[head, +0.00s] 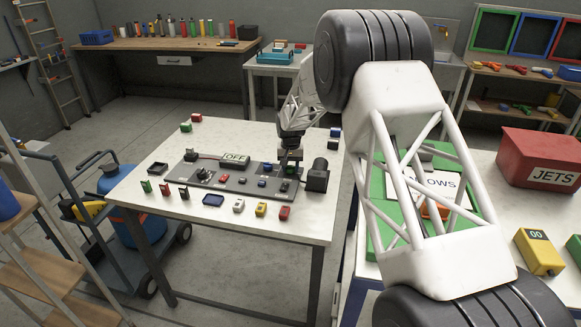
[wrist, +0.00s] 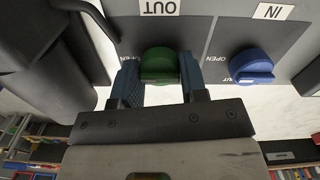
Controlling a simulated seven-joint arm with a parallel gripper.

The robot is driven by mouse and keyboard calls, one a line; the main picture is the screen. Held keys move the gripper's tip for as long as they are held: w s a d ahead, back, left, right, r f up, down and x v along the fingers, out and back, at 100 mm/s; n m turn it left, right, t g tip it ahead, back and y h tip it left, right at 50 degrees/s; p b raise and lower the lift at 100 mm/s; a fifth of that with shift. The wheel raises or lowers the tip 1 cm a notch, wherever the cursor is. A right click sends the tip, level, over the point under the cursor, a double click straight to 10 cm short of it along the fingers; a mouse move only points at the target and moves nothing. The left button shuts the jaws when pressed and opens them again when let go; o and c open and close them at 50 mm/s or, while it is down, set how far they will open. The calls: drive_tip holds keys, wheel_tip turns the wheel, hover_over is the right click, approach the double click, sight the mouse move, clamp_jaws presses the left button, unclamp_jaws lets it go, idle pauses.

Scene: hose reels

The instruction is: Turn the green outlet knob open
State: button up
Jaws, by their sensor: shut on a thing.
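The green outlet knob (wrist: 160,66) sits below the "OUT" label on a grey panel (wrist: 198,28) in the wrist view. My gripper (wrist: 160,80) has one finger on each side of the knob and is shut on it. The word "OPEN" is printed to the left of the knob. In the head view my gripper (head: 290,160) is at the right end of the dark panel (head: 225,178) on the white table, and the knob is small and partly hidden by the gripper there. The knob's exact turn angle is hard to tell.
A blue knob (wrist: 251,66) under an "IN" label is right of the green one. A black cylindrical unit (head: 317,176) stands at the panel's right end.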

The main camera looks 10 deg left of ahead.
sight(291, 166)
drive_tip(key=o, duration=0.9)
drive_tip(key=shift+r, duration=0.15)
drive_tip(key=shift+r, duration=3.8)
